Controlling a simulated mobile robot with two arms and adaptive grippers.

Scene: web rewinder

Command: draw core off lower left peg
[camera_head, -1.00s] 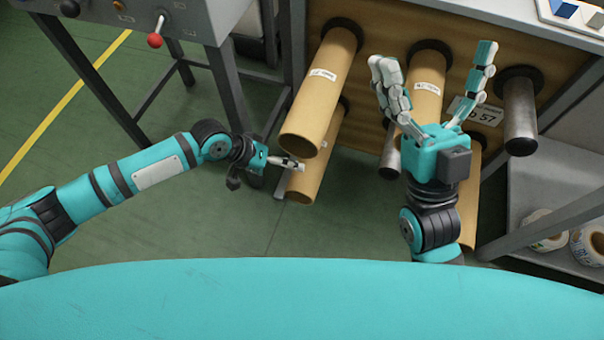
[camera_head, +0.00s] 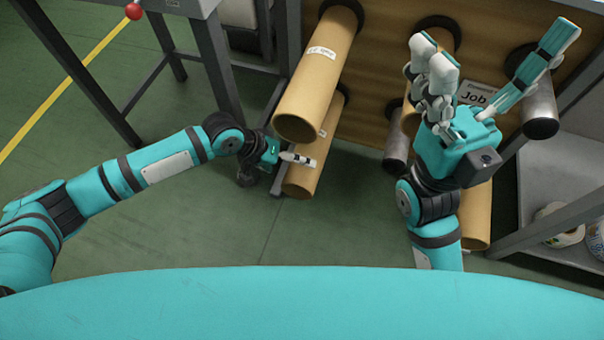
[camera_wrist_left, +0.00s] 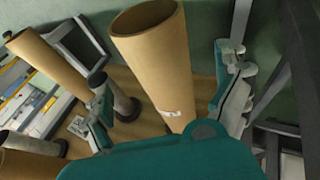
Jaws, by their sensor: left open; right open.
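The lower left core (camera_head: 304,178), a tan cardboard tube, sits on the lower left peg below the upper left core (camera_head: 312,90), which partly hides it. The peg is hidden inside it. My left gripper (camera_head: 290,159) is at the lower left core's near part, with one light finger across it. In the left wrist view the core (camera_wrist_left: 155,60) lies between two spread fingers (camera_wrist_left: 170,100), with a gap visible on each side. My right gripper (camera_head: 495,55) is open and empty, fingers pointing up, in front of the right part of the panel.
More cores hang on the panel (camera_head: 385,55) at the middle (camera_head: 438,35) and lower right (camera_head: 476,220). Bare metal pegs (camera_head: 540,105) (camera_head: 397,145) stick out too. A grey table frame (camera_head: 215,70) stands left; a shelf with rolls (camera_head: 560,230) is right. Floor in front is open.

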